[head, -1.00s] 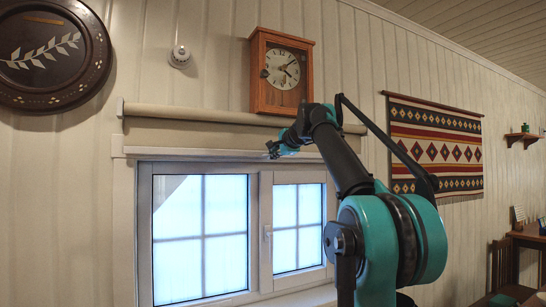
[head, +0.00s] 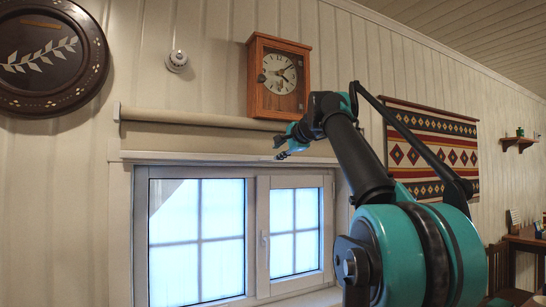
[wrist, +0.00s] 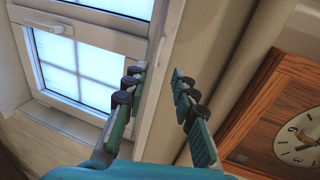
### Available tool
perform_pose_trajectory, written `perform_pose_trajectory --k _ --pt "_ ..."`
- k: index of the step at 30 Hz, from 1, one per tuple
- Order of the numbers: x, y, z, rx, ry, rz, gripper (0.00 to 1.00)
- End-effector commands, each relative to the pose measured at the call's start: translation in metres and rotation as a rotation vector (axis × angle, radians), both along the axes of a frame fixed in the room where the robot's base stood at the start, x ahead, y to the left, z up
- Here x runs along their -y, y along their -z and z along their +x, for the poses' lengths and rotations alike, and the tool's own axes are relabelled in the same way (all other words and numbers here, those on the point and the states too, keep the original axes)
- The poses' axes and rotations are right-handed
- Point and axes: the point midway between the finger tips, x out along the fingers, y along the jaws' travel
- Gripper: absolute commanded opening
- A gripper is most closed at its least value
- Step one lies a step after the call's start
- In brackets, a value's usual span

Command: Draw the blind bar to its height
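The rolled blind shows as a long beige roller (head: 200,118) above the window in the head view. It also shows in the wrist view as a beige cylinder (wrist: 243,85) running diagonally beside the clock. I cannot clearly tell the blind's bottom bar from the white ledge (head: 220,157) along the window top. My gripper (head: 280,148) is at the right part of the window top, just below the roller's height. In the wrist view my gripper (wrist: 157,82) has its two fingers well apart with nothing held between them. A pale strip and white window frame lie behind the gap.
A two-pane window (head: 197,240) has a handle on its middle frame. A wooden clock (head: 279,78) hangs just above the roller, close to my gripper. A woven hanging (head: 432,150) is to the right, and a dark round plate (head: 50,55) at the upper left.

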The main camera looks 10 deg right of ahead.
Motion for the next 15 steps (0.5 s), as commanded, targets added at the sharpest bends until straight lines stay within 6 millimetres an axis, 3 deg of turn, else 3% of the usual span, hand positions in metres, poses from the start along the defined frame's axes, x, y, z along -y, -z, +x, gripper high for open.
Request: perform_pose_trajectory --k 6,15 --pt "0.01 -0.008 -0.03 0.0 0.001 0.001 0.27" --pt "0.012 -0.011 -0.038 0.001 0.001 -0.001 0.27"
